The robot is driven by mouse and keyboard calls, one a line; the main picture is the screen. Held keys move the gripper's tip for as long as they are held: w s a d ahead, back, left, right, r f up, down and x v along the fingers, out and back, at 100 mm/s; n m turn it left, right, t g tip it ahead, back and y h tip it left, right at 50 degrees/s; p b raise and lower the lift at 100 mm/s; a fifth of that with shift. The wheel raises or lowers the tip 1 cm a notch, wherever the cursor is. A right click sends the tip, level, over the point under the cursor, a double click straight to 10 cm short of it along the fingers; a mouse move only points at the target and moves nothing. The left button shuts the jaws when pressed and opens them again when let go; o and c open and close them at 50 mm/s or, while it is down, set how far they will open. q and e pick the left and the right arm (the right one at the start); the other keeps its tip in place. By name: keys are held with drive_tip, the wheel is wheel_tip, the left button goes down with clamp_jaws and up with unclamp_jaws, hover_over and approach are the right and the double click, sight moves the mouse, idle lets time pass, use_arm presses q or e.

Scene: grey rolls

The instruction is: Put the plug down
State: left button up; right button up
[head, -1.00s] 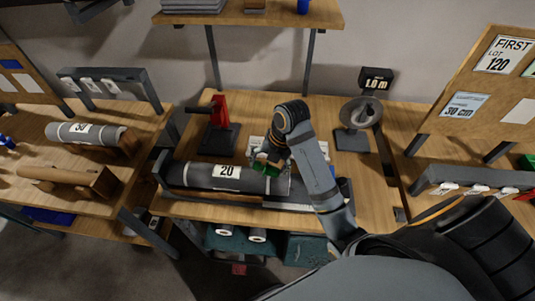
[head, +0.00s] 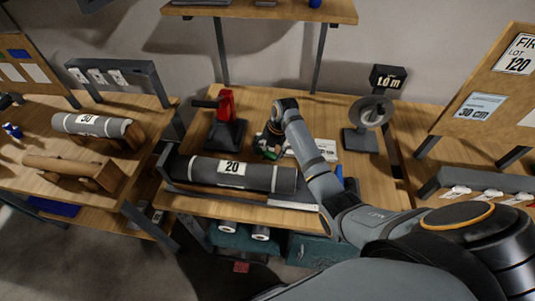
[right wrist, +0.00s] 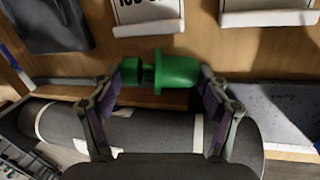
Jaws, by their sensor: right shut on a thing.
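The plug (right wrist: 176,72) is bright green, with a wide flange and a narrower end. In the right wrist view it lies sideways between the two fingers of my right gripper (right wrist: 160,92), which is shut on it. In the head view the right gripper (head: 269,146) is behind the grey roll marked 20 (head: 205,169), over the wooden bench (head: 330,172). Only a little green of the plug (head: 267,153) shows there. I cannot tell whether the plug touches the bench. My left gripper is not in view.
A red-handled tool (head: 226,105) stands behind the roll to the left. A round grey device (head: 370,112) with a 1.0 m sign stands at the back right. White cards (head: 310,150) lie right of the gripper.

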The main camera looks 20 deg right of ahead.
drive_tip(key=shift+f, duration=1)
drive_tip(key=shift+f, duration=0.2)
drive_tip(key=o, duration=1.1)
drive_tip(key=shift+o, duration=0.2)
drive_tip(key=shift+r, duration=0.1)
